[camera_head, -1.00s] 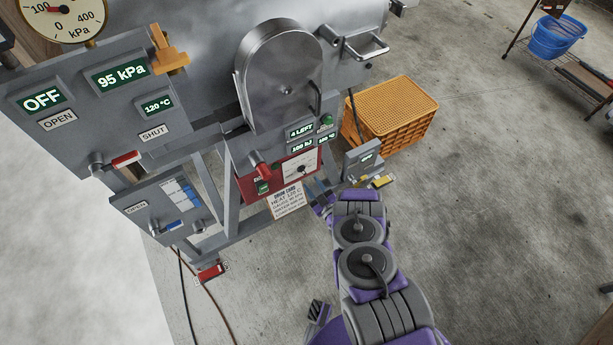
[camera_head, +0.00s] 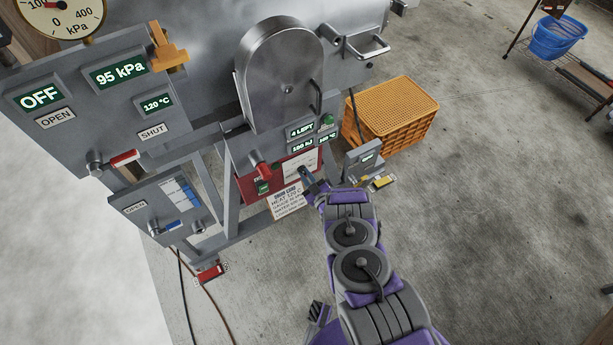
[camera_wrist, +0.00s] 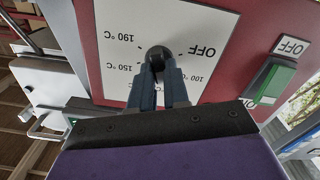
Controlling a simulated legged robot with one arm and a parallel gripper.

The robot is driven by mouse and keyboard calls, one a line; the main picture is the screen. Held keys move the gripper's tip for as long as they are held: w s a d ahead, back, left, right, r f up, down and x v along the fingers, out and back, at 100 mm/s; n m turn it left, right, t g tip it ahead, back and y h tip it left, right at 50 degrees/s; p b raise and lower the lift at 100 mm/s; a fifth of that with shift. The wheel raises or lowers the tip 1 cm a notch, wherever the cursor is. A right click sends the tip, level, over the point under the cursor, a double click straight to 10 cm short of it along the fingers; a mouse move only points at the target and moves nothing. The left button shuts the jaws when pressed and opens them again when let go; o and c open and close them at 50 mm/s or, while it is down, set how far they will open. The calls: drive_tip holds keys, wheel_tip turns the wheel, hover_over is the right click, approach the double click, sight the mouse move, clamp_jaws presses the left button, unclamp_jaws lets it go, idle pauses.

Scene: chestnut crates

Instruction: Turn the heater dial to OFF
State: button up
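The heater dial is a dark round knob (camera_wrist: 157,56) on a white scale plate (camera_wrist: 120,20) marked OFF, 100, 150 and 190 °C. The plate sits on a red panel (camera_head: 250,186), and both appear upside down in the wrist view. My gripper (camera_wrist: 160,72) has its two fingers close together at the dial, with a narrow gap between them lower down. The fingertips overlap the knob's lower edge. Whether they grip it is unclear, and the dial's pointer is hidden. In the head view my gripper (camera_head: 306,174) covers the dial.
A green rocker switch (camera_wrist: 272,82) with an OFF label is beside the scale plate. A small grey box (camera_head: 363,160) stands right of my gripper. An orange crate (camera_head: 392,108) is behind it; open floor lies to the right.

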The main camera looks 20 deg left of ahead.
clamp_jaws()
